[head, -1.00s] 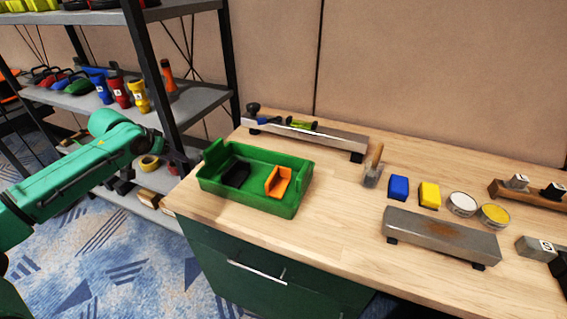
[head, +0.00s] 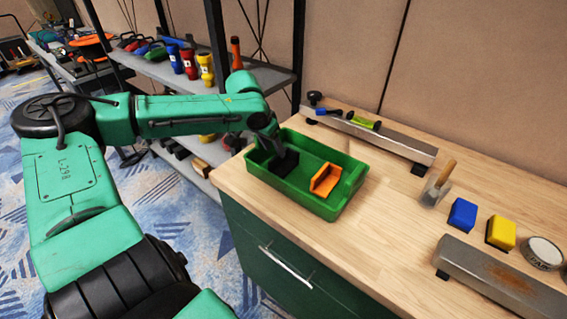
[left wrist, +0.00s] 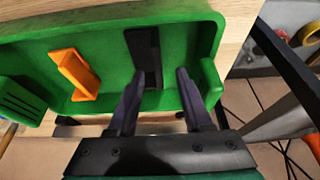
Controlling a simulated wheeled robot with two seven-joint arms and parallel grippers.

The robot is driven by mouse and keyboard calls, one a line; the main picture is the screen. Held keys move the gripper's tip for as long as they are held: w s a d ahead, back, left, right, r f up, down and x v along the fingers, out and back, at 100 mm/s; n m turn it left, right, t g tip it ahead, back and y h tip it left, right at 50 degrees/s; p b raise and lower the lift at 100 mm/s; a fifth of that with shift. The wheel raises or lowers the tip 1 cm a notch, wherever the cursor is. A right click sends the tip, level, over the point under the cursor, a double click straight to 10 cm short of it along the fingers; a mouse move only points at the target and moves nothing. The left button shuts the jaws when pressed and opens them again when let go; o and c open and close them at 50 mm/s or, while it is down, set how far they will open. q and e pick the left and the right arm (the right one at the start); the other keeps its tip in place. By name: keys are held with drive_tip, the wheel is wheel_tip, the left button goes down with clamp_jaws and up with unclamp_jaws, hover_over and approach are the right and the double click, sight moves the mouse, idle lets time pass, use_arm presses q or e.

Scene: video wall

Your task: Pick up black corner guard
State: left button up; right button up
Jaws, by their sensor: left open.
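The black corner guard (left wrist: 147,50) lies in the green tray (head: 345,203), near the tray's left end in the head view. There my gripper and wrist partly cover the guard (head: 286,163). My left gripper (left wrist: 160,70) is open, its fingers pointing down into the tray. In the left wrist view, the left finger overlaps the guard's near end and the right finger stands apart, to its right. I cannot tell whether either finger touches it. An orange corner guard (head: 325,180) lies in the same tray and shows in the left wrist view (left wrist: 74,75). My right gripper is not in view.
The tray's walls surround the gripper closely. The tray stands on a wooden worktop (head: 392,235) near its left edge. A shelf rack (head: 215,112) with torches stands behind my arm. A metal bar on feet (head: 380,137) and a brush-like tool (head: 438,184) are right of the tray.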

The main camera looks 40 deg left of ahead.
sight(284, 163)
use_arm(q)
drive_tip(key=b+x, duration=0.1)
drive_tip(key=x, duration=0.4)
drive_tip(key=shift+w+d, duration=0.15)
drive_tip(key=shift+w, duration=0.05)
clamp_jaws()
drive_tip(key=shift+r, duration=0.1)
